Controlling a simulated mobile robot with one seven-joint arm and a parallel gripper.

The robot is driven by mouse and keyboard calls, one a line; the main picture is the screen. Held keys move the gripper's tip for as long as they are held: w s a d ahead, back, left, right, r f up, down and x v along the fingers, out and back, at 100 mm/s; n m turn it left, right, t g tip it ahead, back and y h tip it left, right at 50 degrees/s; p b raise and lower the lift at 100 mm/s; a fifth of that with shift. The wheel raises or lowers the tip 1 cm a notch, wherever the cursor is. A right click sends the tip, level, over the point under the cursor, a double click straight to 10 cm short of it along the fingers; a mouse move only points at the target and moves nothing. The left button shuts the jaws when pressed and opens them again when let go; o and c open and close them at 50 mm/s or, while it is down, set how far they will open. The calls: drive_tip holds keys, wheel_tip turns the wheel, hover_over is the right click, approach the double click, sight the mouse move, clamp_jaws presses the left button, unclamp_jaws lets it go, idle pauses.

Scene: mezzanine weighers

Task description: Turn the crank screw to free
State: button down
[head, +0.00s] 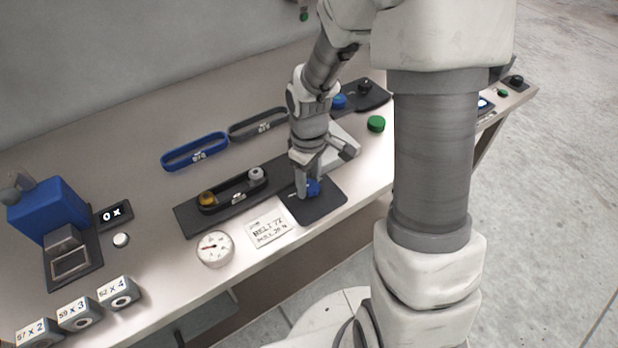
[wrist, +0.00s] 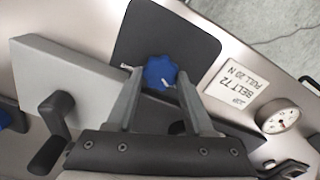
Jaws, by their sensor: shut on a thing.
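A blue star-shaped knob (head: 313,187) stands at a dark square plate (head: 325,209) near the table's front edge. It also shows in the wrist view (wrist: 160,71), between the fingertips. My gripper (head: 304,192) is shut on this knob from above, its fingers (wrist: 158,80) on either side. A black crank handle (wrist: 52,140) stands on a light grey block (wrist: 80,82) in the wrist view, apart from my fingers. I cannot tell whether the knob and that crank are joined.
A dial gauge (head: 215,248) and a card reading "BELT 72, PULL 20 N" (head: 269,228) lie at the front. A dark rail (head: 190,217) with a belt around two pulleys is left of my gripper. Blue (head: 194,151) and grey (head: 257,124) belts lie behind. A green button (head: 376,123) is to the right.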

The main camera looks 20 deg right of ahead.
sight(309, 184)
idle(0.3)
drive_tip(key=shift+c, duration=1.4)
unclamp_jaws()
wheel_tip(309, 184, up, 18)
drive_tip(key=p, duration=0.2)
drive_tip(key=shift+f+p, duration=0.25)
drive_tip(key=shift+p, duration=0.15)
drive_tip(key=s+r+m+t, duration=0.2)
drive_tip(key=s+r+m, duration=0.2)
drive_tip(key=s, duration=0.3)
drive_tip(key=s+r+m+t, duration=0.3)
drive_tip(key=s+r, duration=0.1)
drive_tip(key=s, duration=0.3)
drive_tip(key=shift+s+d+r+m+t, duration=0.2)
drive_tip(key=shift+s+r+m+t, duration=0.1)
drive_tip(key=shift+r+m, duration=0.1)
